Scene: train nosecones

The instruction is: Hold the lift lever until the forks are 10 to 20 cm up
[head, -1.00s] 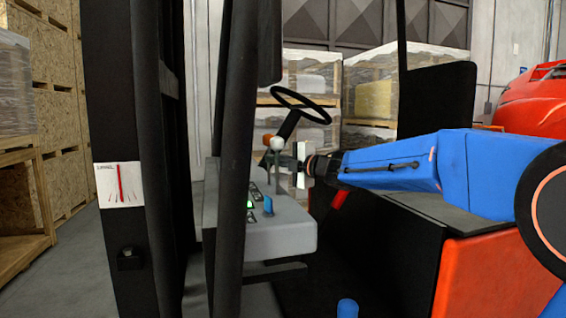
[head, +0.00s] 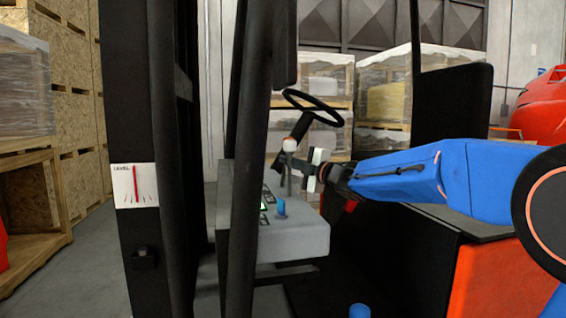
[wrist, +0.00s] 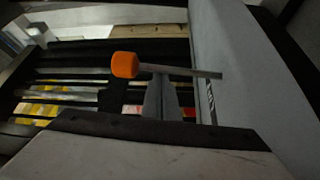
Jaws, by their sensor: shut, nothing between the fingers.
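A white-knobbed lever (head: 290,146) stands upright on the grey console (head: 300,238) of the forklift. My gripper (head: 290,163) reaches in from the right at lever height and partly overlaps this lever in the head view. In the wrist view an orange-knobbed lever (wrist: 125,65) has its shaft crossing the tips of my shut, empty gripper (wrist: 160,82); contact is unclear. The orange knob is hidden in the head view. A white card marked LEVEL (head: 136,186) on the dark mast has a red, nearly upright needle. The forks are not in view.
A blue switch (head: 282,207) and a green display are on the console. The steering wheel (head: 313,107) is behind the levers. Dark mast posts (head: 250,160) stand in front, left of the console. The seat back (head: 453,108) is at right. Wooden crates line the left.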

